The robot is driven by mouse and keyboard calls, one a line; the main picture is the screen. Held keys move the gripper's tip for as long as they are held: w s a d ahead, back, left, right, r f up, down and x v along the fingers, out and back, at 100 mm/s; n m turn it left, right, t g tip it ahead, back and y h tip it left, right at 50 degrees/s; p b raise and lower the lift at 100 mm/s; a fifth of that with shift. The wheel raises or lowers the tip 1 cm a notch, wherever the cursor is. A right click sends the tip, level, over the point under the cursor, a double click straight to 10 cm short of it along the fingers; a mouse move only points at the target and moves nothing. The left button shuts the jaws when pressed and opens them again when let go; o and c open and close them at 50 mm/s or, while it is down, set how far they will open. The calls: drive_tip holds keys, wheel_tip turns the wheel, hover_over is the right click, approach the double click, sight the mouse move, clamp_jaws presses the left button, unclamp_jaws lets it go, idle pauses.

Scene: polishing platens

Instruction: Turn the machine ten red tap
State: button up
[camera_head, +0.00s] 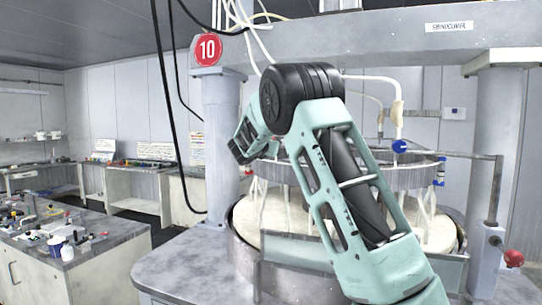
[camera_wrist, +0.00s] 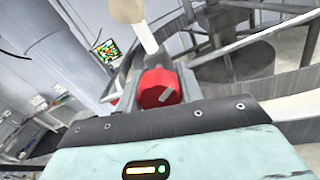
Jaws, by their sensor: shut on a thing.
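In the wrist view the red tap (camera_wrist: 160,88) is a round red knob with a pale mark on its face. It sits between the fingers of my gripper (camera_wrist: 157,72), which is shut on it. A pale pipe (camera_wrist: 145,35) rises just beyond the tap. In the head view my own arm crosses the machine, and I cannot make out the gripped tap or the fingertips. The machine's round platen basin (camera_head: 275,222) is partly hidden behind my arm.
Another red knob (camera_head: 514,258) sticks out by the right column (camera_head: 497,140). Black cables (camera_head: 163,95) hang left of the sign. A workbench (camera_head: 85,245) with small items and a blue cup (camera_head: 67,252) stands at left. The machine's grey front ledge (camera_head: 185,262) is bare.

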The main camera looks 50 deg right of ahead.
drive_tip(key=m+b, duration=0.2)
drive_tip(key=b, duration=0.2)
drive_tip(key=shift+m, duration=0.3)
drive_tip(key=o, duration=1)
drive_tip(key=b+v, duration=0.6)
drive_tip(key=v, duration=1.1)
drive_tip(key=shift+a, duration=0.25)
drive_tip(key=shift+s, duration=0.1)
